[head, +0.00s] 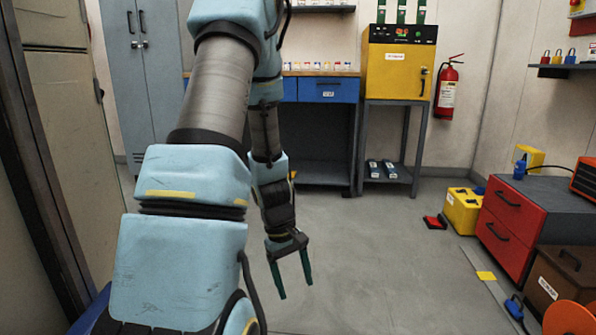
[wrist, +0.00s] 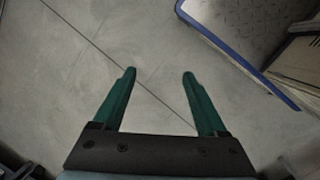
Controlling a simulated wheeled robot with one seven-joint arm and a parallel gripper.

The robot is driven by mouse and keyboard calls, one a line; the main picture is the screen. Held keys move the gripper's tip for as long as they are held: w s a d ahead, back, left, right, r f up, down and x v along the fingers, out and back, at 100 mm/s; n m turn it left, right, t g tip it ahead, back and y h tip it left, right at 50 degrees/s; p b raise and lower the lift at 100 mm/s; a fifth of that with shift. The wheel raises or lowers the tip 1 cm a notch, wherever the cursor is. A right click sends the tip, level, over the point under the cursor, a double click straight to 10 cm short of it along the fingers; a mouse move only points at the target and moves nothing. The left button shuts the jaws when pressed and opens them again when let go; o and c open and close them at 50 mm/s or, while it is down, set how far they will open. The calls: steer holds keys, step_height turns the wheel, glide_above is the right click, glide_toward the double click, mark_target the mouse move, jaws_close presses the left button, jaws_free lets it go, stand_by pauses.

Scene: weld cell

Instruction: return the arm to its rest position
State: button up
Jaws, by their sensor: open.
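My arm (head: 213,95) is light blue and grey and fills the left middle of the head view. It bends over and hangs down, with my gripper (head: 294,283) low over the grey floor. The two green fingers point down and stand apart with nothing between them. The wrist view shows my gripper (wrist: 160,75) open and empty above bare floor tiles.
A workbench with blue drawers (head: 329,89) and a yellow cabinet on a stand (head: 399,64) are at the back. Red drawers (head: 504,230) and a yellow box (head: 462,211) stand at right. A blue-edged platform (wrist: 245,66) is near the gripper. The middle floor is clear.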

steer(key=s+a+r+m+t+y, duration=0.1)
steer(key=s+a+r+m+t, duration=0.15)
steer(key=r, duration=0.45)
steer(key=s+a+r+m+t+y, duration=0.1)
steer(key=s+a+r+m, duration=0.25)
steer(key=r, duration=0.35)
step_height(320, 180, up, 34)
steer(key=w+p, duration=0.1)
steer(key=p, duration=3.3)
steer(key=shift+m, duration=0.4)
steer(key=shift+r+g+p, duration=0.25)
steer(key=shift+p, duration=0.25)
steer(key=shift+c, duration=0.4)
steer(key=shift+w+f, duration=0.1)
steer(key=shift+f, duration=0.1)
